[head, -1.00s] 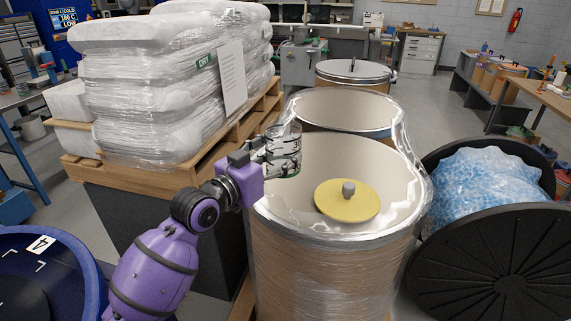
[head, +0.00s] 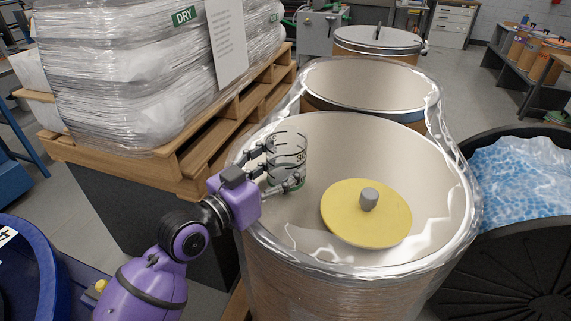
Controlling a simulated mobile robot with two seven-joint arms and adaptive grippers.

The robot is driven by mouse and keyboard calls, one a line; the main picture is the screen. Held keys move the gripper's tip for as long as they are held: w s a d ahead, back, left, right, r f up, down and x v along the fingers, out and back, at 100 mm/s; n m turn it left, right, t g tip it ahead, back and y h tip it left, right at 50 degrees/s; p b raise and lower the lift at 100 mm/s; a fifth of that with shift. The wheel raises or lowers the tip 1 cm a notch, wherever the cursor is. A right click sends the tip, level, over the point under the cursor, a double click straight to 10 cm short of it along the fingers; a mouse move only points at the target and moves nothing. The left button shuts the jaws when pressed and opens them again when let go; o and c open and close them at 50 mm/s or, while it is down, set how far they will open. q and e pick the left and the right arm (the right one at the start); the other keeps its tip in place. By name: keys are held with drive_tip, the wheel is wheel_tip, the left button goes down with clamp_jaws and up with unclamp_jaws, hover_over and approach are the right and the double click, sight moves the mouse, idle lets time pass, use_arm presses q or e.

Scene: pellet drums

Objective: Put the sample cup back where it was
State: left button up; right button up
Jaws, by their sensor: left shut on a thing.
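The sample cup (head: 288,152) is a clear cup with dark graduation marks and a green band near its base. My left gripper (head: 280,166) is shut on it, with its fingers around the cup's side. The cup is held about upright, over the left inner side of the front fibre drum (head: 440,165). Inside that open drum lies a yellow disc (head: 345,222) with a grey knob (head: 369,199). My right gripper is not in view.
A second open drum (head: 330,62) and a lidded drum (head: 378,40) stand behind. Wrapped white bags (head: 120,90) sit on a wooden pallet (head: 190,162) at left. A black tub with blue pellets (head: 525,175) is at right, with a black ribbed disc (head: 530,280) before it. A blue drum (head: 25,260) is at lower left.

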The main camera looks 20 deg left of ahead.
use_arm(q)
drive_tip(key=shift+s+d+r, duration=0.1)
drive_tip(key=shift+s, duration=0.15)
drive_tip(key=o, duration=1.1)
drive_tip(key=shift+f, duration=0.2)
drive_tip(key=shift+c, duration=0.2)
drive_tip(key=shift+o, duration=1.6)
drive_tip(key=shift+r, duration=0.3)
drive_tip(key=v, duration=0.3)
drive_tip(key=b+v, duration=0.1)
drive_tip(key=v, duration=0.6)
drive_tip(key=shift+s+a+f, duration=0.25)
drive_tip(key=shift+s+a+r+b, duration=0.25)
drive_tip(key=shift+s+b, duration=0.1)
drive_tip(key=shift+s, duration=0.25)
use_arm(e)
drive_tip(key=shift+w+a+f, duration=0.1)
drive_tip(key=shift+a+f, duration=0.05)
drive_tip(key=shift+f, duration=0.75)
